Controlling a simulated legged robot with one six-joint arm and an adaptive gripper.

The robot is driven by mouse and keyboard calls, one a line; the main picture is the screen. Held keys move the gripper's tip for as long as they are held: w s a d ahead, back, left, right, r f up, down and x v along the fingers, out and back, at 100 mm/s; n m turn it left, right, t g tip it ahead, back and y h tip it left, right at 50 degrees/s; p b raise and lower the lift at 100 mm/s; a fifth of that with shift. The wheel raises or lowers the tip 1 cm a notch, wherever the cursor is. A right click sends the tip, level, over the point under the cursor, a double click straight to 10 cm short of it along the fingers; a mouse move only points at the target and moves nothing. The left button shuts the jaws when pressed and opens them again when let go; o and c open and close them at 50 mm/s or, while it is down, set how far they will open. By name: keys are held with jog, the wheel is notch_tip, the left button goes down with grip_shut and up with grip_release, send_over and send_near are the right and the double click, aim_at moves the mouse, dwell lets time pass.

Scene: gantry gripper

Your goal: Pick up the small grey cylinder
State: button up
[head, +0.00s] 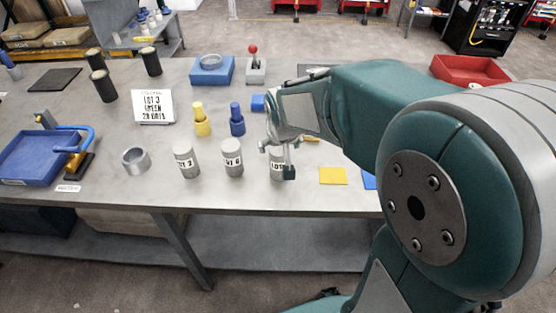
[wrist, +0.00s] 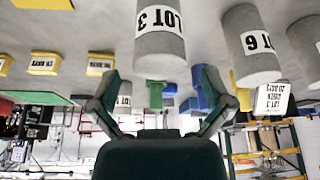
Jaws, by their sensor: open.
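Three grey cylinders with white LOT labels stand upright in a row near the table's front edge: a left one (head: 186,165), a middle one (head: 231,163) and a right one (head: 277,174), partly hidden by my gripper. My gripper (head: 278,160) is open, in front of and over the right cylinder in the head view. In the wrist view, my gripper (wrist: 160,76) shows spread fingers with nothing held.
Yellow (head: 201,124) and blue (head: 237,125) stepped pegs stand behind the cylinders. A metal ring (head: 136,160) and a blue tray (head: 40,158) lie left. A yellow square (head: 333,176) lies right. A sign (head: 153,106) and black cylinders (head: 104,87) stand farther back.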

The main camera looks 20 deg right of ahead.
jog(key=x, duration=0.4)
jog(key=shift+f, duration=0.3)
jog(key=shift+c, duration=0.3)
jog(key=c, duration=1.2)
notch_tip(320, 180, up, 3)
jog(key=shift+w, duration=0.1)
jog(key=s+r, duration=0.3)
jog(key=s, duration=0.1)
jog(key=s+r, duration=0.3)
jog(key=s, duration=0.2)
jog(key=s+a+r, duration=0.1)
jog(key=s+r, duration=0.3)
jog(key=s, duration=0.1)
jog(key=shift+s+r, duration=0.1)
jog(key=shift+s, duration=0.05)
